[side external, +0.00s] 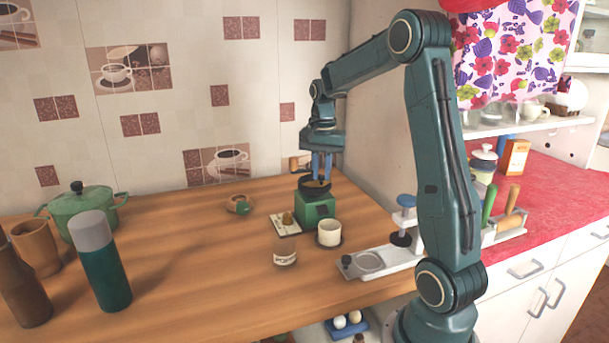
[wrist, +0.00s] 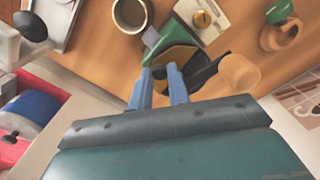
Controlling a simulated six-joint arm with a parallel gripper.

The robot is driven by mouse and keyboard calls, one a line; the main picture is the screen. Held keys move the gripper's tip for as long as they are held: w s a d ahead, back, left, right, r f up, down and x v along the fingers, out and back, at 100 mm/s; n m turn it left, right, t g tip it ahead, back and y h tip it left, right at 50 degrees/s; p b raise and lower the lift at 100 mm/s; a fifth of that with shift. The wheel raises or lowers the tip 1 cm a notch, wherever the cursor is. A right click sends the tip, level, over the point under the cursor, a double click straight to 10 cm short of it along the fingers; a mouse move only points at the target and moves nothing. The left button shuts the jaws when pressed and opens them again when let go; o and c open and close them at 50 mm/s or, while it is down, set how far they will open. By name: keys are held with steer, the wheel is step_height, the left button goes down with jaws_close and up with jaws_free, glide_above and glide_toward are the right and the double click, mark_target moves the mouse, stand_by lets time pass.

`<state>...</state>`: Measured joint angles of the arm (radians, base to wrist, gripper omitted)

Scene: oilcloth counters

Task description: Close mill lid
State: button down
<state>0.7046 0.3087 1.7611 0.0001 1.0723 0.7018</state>
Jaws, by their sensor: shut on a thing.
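The mill is a green box (side external: 315,208) on the wooden counter, with a dark round top. In the wrist view its green body (wrist: 194,14) shows beyond a yellowish-brown opening (wrist: 181,57) edged by dark parts. A wooden knob (side external: 294,163) stands out to the left of the top; it also shows in the wrist view (wrist: 240,72). My gripper (side external: 321,178) points down right over the mill. In the wrist view my gripper (wrist: 159,71) has its blue fingers around a small dark part at the lid's edge. The fingers hide part of the lid, so its exact angle is unclear.
A small tray (side external: 285,225) with a brass piece is at left. A white stand (side external: 385,262) is at right, near my arm.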

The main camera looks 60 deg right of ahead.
steer(key=shift+w+a+m, duration=0.2)
steer(key=shift+m, duration=0.8)
steer(key=c, duration=1.3)
jaws_free()
steer(key=shift+c, duration=0.2)
steer(key=shift+n, duration=0.3)
